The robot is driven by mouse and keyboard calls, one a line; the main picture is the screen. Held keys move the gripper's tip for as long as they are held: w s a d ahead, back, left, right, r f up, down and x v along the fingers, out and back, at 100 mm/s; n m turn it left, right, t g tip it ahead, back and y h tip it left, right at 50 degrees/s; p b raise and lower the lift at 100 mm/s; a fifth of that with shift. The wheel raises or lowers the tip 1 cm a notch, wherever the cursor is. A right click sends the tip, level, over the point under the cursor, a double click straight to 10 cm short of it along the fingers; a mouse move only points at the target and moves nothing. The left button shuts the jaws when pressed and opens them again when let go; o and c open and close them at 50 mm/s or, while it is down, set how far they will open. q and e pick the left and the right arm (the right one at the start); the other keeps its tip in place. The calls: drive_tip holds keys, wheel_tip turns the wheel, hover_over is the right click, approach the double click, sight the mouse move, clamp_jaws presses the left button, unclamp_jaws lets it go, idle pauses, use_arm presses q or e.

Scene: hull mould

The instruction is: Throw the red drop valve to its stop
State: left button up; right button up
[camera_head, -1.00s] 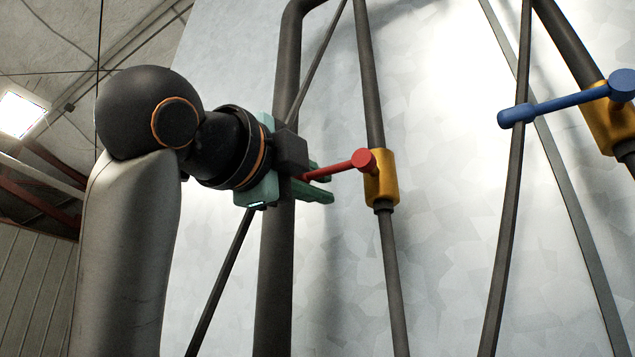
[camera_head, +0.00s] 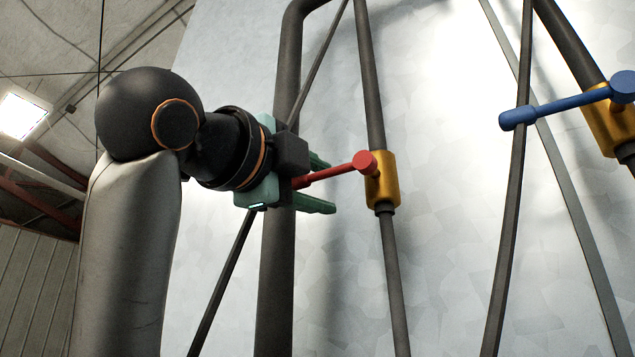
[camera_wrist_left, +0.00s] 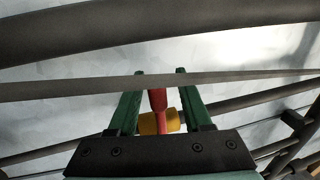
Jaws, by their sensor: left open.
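The red drop valve's lever (camera_head: 335,172) runs left and slightly down from its red hub on a yellow valve body (camera_head: 383,180), which sits on a thin dark pipe. My left gripper (camera_head: 331,186) has green fingers and is open around the lever, one finger above and one below. In the left wrist view the red lever (camera_wrist_left: 158,100) lies between the two spread fingers (camera_wrist_left: 160,73), with visible gaps on both sides. The yellow body (camera_wrist_left: 147,124) shows behind it. The lever's free end is hidden by my gripper's dark body in the head view. My right gripper is not in view.
A blue lever (camera_head: 555,104) on another yellow valve body (camera_head: 610,122) is at the right. A thick dark pipe (camera_head: 275,270) stands close beside my left wrist, and thin rods cross nearby. The pale hull surface (camera_head: 450,250) lies behind.

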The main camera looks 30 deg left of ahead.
use_arm(q)
drive_tip(key=s+f+b, duration=0.2)
drive_tip(key=s+b, duration=0.2)
drive_tip(key=s, duration=0.8)
drive_tip(key=shift+s+a+f, duration=0.15)
drive_tip(key=shift+a+f, duration=0.05)
idle(0.3)
